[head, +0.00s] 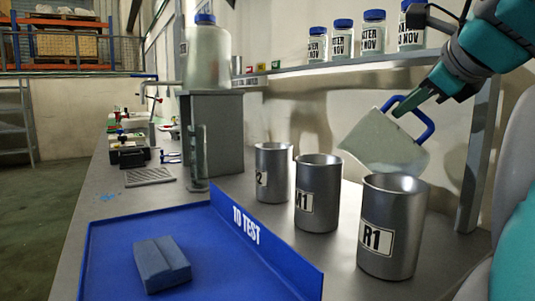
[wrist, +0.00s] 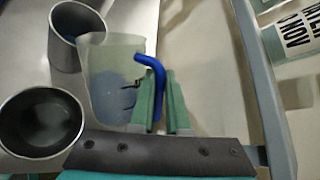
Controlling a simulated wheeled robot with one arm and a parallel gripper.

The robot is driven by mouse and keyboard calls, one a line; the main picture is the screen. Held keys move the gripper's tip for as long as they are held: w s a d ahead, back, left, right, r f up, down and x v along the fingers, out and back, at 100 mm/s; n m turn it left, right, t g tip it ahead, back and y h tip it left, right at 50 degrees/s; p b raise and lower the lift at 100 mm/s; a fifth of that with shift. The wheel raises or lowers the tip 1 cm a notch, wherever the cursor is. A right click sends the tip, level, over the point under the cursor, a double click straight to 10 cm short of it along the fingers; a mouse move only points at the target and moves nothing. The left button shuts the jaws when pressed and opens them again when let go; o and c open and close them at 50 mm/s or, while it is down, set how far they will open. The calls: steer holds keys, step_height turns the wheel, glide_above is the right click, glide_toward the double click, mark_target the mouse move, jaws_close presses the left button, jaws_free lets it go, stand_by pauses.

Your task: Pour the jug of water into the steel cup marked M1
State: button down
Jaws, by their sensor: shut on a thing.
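My gripper (head: 410,108) is shut on the blue handle (head: 418,118) of the translucent jug (head: 382,145). The jug is tilted, its left corner low, behind and above the R1 cup (head: 393,240) and right of the M1 cup (head: 322,222). No falling stream shows. In the wrist view, the gripper (wrist: 163,105) holds the handle, and bluish contents show in the jug (wrist: 108,85). M1 is upright, its label partly turned away. Two steel cups show in the wrist view, one above left (wrist: 65,50) and one below left (wrist: 40,135); their labels are hidden.
Another steel cup (head: 272,185), label ending in 2, stands left of M1. A blue TO TEST tray (head: 120,240) holds a blue-grey block (head: 162,265). A shelf (head: 310,69) with labelled jars (head: 373,33) runs behind. A metal post (head: 478,160) stands right of the jug.

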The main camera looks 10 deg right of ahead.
steer(key=shift+w+a+r, duration=0.1)
steer(key=shift+a, duration=0.1)
